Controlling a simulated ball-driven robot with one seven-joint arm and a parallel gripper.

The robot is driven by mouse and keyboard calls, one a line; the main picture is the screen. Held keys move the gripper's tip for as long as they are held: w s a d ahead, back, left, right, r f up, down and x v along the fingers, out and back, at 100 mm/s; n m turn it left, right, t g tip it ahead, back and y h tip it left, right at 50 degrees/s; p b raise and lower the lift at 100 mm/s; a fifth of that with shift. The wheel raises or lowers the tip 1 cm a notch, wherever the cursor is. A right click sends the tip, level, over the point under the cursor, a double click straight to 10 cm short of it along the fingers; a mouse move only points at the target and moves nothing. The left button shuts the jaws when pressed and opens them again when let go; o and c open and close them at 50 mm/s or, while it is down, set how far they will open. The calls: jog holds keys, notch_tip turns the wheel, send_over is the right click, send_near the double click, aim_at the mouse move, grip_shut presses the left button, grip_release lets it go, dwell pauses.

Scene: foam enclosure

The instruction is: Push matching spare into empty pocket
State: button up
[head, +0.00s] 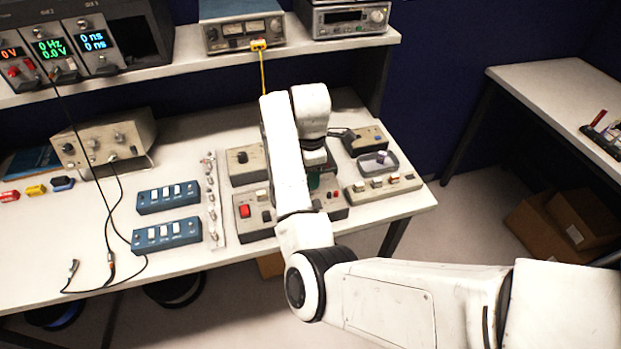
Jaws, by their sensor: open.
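My gripper (316,160) hangs at the end of my arm over the panel modules on the bench, its jaws open. My forearm hides much of it, and its fingertips are hard to make out. Below it is a grey control box (262,227) with a red switch and pale buttons, partly covered by my arm. A small grey tray (391,167) right of the gripper holds a small dark piece (381,157). A beige box (399,187) with several buttons lies in front of the tray. I cannot tell which piece is the spare or where the empty pocket is.
Two blue switch boxes (168,197) (166,235) and a strip of metal connectors (212,200) lie left of my arm. Red, yellow and blue pieces (36,190) lie far left. Loose black cables (112,265) cross the bench. An instrument shelf (180,68) overhangs the back.

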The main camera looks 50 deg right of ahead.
notch_tip(320, 180, up, 8)
jog(key=shift+r+p, duration=0.15)
jog(key=shift+p, duration=0.25)
dwell(0.5)
